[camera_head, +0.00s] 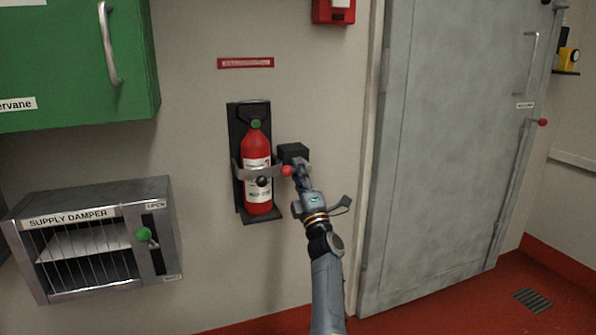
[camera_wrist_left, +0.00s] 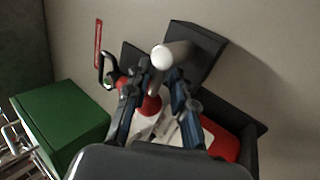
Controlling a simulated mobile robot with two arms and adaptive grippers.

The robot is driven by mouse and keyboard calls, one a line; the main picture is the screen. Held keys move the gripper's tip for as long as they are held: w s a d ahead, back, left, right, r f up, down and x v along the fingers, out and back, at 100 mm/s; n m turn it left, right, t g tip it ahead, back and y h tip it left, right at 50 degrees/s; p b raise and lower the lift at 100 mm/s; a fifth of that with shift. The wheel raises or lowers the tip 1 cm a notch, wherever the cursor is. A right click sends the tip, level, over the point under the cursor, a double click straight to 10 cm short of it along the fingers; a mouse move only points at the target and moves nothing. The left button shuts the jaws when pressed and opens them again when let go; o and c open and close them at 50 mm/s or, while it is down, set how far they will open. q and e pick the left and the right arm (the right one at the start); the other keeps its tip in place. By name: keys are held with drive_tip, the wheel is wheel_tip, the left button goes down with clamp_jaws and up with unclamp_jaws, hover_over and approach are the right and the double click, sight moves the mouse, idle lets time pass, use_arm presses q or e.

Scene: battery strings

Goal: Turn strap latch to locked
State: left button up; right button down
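A red fire extinguisher (camera_head: 257,160) stands upright in a black wall bracket (camera_head: 240,113). A grey strap (camera_head: 240,170) runs across its front, with a black round knob at its middle. A small red ball (camera_head: 286,171) sits at the strap's right end, beside a black block (camera_head: 293,152). My left gripper (camera_head: 299,172) is at this right end, close to the red ball. In the left wrist view its two fingers (camera_wrist_left: 158,85) are apart, with a pale rounded rod end (camera_wrist_left: 173,56) showing between and beyond the tips. Contact cannot be told. My right gripper is out of view.
A green cabinet (camera_head: 75,65) hangs at upper left. A supply damper box (camera_head: 95,240) with a green knob is below it. A grey door (camera_head: 450,150) stands to the right. A red label (camera_head: 246,63) is above the extinguisher. The wall below the bracket is clear.

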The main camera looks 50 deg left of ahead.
use_arm(q)
drive_tip(key=shift+r, duration=0.15)
drive_tip(key=shift+d, duration=0.15)
drive_tip(key=v, duration=0.7)
drive_tip(key=shift+s+f, duration=0.15)
drive_tip(key=shift+f, duration=0.1)
drive_tip(key=shift+d, duration=0.1)
